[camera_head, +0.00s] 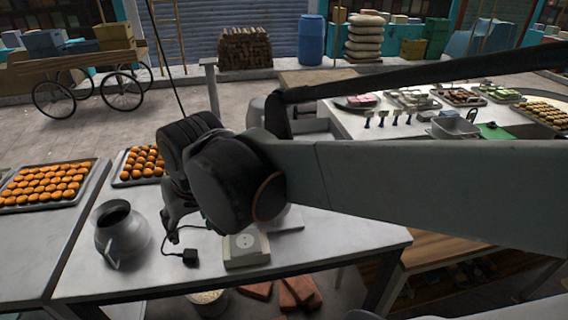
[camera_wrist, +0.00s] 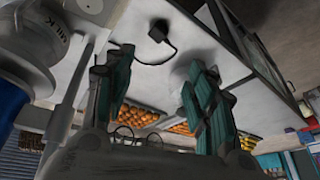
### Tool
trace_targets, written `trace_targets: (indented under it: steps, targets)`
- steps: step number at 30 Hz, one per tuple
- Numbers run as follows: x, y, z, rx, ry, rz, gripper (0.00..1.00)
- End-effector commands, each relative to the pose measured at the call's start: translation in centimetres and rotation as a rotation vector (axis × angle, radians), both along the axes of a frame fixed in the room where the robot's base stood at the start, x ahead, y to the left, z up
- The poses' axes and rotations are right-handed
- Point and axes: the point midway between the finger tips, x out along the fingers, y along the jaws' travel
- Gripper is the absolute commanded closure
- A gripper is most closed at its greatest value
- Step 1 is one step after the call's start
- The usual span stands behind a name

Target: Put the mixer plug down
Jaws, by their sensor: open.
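The mixer plug (camera_head: 190,257) is a small black block lying on the pale tabletop, with a thin black cable curving up from it. In the wrist view the plug (camera_wrist: 157,33) lies beyond the fingertips, with clear space between. My gripper (camera_head: 172,236) is low over the table, just up and left of the plug. In the wrist view my gripper (camera_wrist: 161,60) has its two green-padded fingers wide apart, with nothing between them. A light socket box (camera_head: 245,248) sits right of the plug. The mixer is not clearly visible; my arm covers much of the table behind.
A metal milk can (camera_head: 122,236) stands left of the plug. Trays of orange sweets (camera_head: 43,186) lie farther left and behind. The table's front edge (camera_head: 230,284) is close below the socket box. Bare tabletop lies between can and plug.

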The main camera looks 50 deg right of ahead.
Motion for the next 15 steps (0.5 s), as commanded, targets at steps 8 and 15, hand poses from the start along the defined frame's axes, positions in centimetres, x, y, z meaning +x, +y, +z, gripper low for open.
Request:
trace_targets:
  steps: [8, 15]
  targets:
    - [-4.1, 0.0, 0.3, -0.077, -0.164, 0.147, 0.49]
    - [-5.1, 0.0, 0.2, -0.109, -0.22, 0.195, 0.49]
